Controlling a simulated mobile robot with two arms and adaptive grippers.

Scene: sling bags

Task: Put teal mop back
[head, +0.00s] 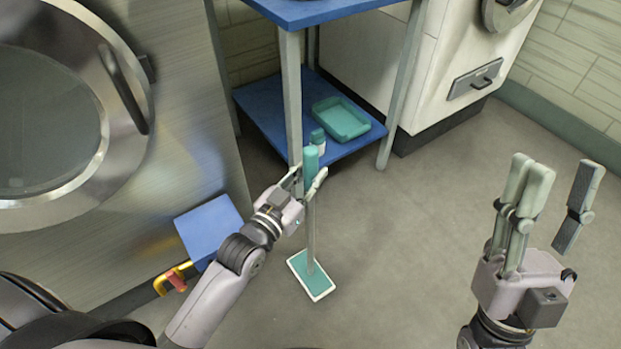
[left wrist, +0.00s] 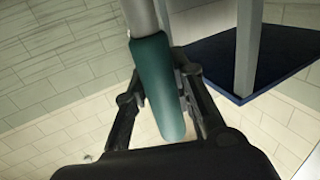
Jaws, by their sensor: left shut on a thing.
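The teal mop (head: 311,282) stands roughly upright, its flat teal head with a pale rim at the grey floor. Its pale pole rises to a teal grip at the top. My left gripper (head: 307,183) is shut on that teal grip, in front of the blue table's near leg. In the left wrist view the teal grip of the mop (left wrist: 158,88) lies between the fingers of the left gripper (left wrist: 160,95). My right gripper (head: 551,190) is open and empty at the right, its fingers spread above the floor.
A blue table (head: 335,8) with a blue lower shelf (head: 262,102) stands at the back. The shelf holds a teal tray (head: 341,118) and a small teal-and-white bottle (head: 318,139). A steel machine with a round door (head: 50,130) fills the left. The floor at centre right is clear.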

